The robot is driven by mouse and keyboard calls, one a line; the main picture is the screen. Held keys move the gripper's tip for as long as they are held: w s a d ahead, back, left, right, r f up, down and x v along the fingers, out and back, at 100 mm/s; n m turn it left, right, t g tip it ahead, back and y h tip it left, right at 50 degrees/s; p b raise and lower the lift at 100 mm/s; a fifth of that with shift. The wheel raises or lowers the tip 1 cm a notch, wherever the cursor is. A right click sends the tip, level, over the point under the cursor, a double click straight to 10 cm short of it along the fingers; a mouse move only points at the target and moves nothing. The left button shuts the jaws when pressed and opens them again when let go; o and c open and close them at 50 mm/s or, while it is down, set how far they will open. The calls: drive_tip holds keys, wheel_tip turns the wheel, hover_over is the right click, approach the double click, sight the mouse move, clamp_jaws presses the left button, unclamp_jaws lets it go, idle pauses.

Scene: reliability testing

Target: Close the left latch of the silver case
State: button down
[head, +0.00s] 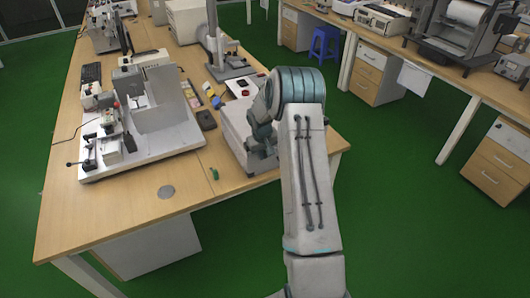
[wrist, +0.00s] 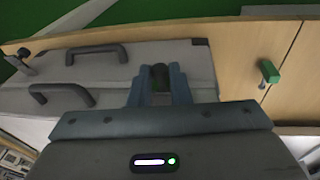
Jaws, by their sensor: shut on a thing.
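The silver case (head: 233,128) lies near the right front corner of the table, partly hidden behind my arm. In the wrist view its grey body (wrist: 185,57) shows two dark handles and a black corner piece. My gripper (wrist: 160,75) is at the case's edge, with its fingers closed around a dark latch (wrist: 160,72). The fingers hide much of that latch. Another latch (wrist: 25,58) stands out from the case at the far left of the wrist view. In the head view my gripper (head: 262,147) is low beside the case and mostly covered by the arm.
A small green object (wrist: 268,72) lies on the bare wood near the case; it also shows in the head view (head: 213,174). A white test rig (head: 150,130) stands to the left. A dark block (head: 206,120) and small yellow items lie behind. The table's front edge is close.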

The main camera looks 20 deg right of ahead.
drive_tip(key=c, duration=1.4)
unclamp_jaws()
drive_tip(key=shift+o, duration=0.2)
drive_tip(key=b+v, duration=0.3)
drive_tip(key=v, duration=1)
drive_tip(key=shift+r, duration=0.4)
drive_tip(key=shift+s, duration=0.1)
